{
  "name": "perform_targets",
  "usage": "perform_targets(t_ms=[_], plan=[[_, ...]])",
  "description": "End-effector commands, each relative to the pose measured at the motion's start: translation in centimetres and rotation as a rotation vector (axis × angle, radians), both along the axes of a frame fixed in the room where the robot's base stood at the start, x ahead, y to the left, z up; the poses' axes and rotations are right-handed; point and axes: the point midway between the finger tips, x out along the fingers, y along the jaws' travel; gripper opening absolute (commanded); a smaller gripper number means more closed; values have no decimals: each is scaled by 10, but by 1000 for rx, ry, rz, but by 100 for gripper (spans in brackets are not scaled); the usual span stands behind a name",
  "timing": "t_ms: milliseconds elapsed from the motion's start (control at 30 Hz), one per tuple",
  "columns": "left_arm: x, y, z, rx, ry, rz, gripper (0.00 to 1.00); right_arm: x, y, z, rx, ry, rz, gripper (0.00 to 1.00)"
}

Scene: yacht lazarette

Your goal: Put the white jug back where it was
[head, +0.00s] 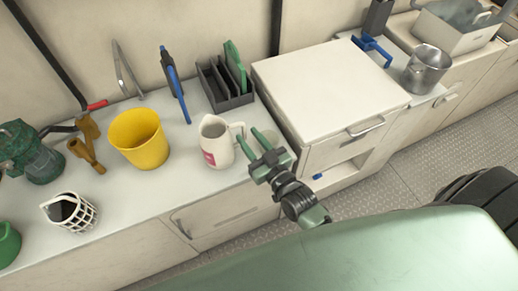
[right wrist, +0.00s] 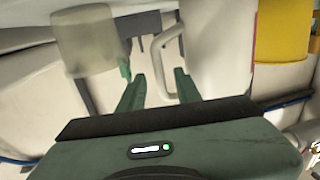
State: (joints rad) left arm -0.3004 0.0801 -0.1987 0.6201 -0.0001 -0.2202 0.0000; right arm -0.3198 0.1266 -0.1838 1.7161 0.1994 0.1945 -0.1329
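The white jug (head: 214,150), with a pink label, stands upright on the white counter near its front edge. Its handle (head: 239,126) points right, toward my right gripper (head: 249,140). The gripper's green fingers are apart, with nothing clasped between them. In the right wrist view, the white handle (right wrist: 162,62) shows ahead of and between the open fingers (right wrist: 159,85); I cannot tell whether they touch it. My left gripper is not in view.
A translucent cup (head: 281,160) stands close beside the right gripper, also in the right wrist view (right wrist: 86,42). A yellow bucket (head: 140,140) is left of the jug. A dark rack (head: 224,85) stands behind. A raised white cabinet (head: 325,85) is at right.

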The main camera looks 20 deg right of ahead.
Motion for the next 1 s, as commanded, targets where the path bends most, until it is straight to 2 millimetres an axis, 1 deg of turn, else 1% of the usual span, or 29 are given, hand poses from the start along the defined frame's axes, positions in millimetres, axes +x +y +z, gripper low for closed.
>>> perform_targets(t_ms=[33,100,200,333,467,1000], plan=[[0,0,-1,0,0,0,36,-13,-2,-2,0,2,0,34],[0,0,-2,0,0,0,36,-26,-4,-2,-1,3,0,34],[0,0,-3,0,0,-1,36,-41,-7,-1,0,1,0,34],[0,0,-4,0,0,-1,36,-52,-10,0,-1,0,0,34],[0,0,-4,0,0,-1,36,-56,-10,0,0,-1,0,34],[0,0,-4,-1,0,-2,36,-56,-10,0,-1,5,1,34]])
